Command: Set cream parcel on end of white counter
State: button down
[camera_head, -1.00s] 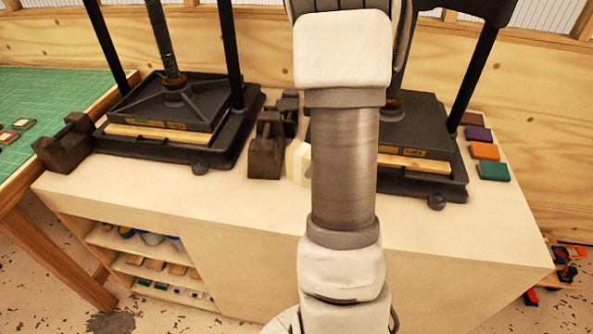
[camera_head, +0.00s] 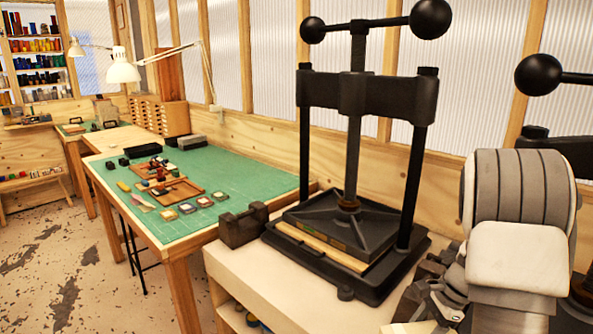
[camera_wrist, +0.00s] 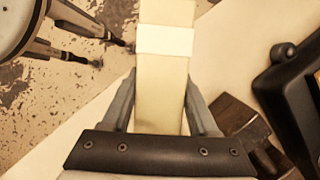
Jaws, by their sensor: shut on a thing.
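The cream parcel (camera_wrist: 162,95), a long block with a paler band around it, stands out between the fingers of my gripper (camera_wrist: 160,100) in the wrist view. My gripper is shut on it. In the head view, my arm fills the lower right, and a cream patch of the parcel (camera_head: 408,328) shows at the bottom edge. The pale white counter (camera_head: 262,283) carries the black press. In the wrist view, its surface (camera_wrist: 232,50) lies below the parcel. I cannot tell whether the parcel touches it.
A black press (camera_head: 350,235) stands on the counter, with a dark iron weight (camera_head: 243,226) at its left. Another dark weight (camera_wrist: 240,120) is close to my right finger. A green-matted table (camera_head: 245,175) with small items adjoins on the left. The counter's front strip is bare.

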jog(key=w+a+f+n+g+h, duration=0.2)
jog(key=a+f+n+g+h, duration=0.1)
jog(key=a+n, duration=1.3)
jog(key=shift+f+n+g+h, duration=0.15)
jog(key=shift+n+g+h, duration=0.6)
jog(key=shift+n, duration=0.25)
jog(key=shift+s+d, duration=0.1)
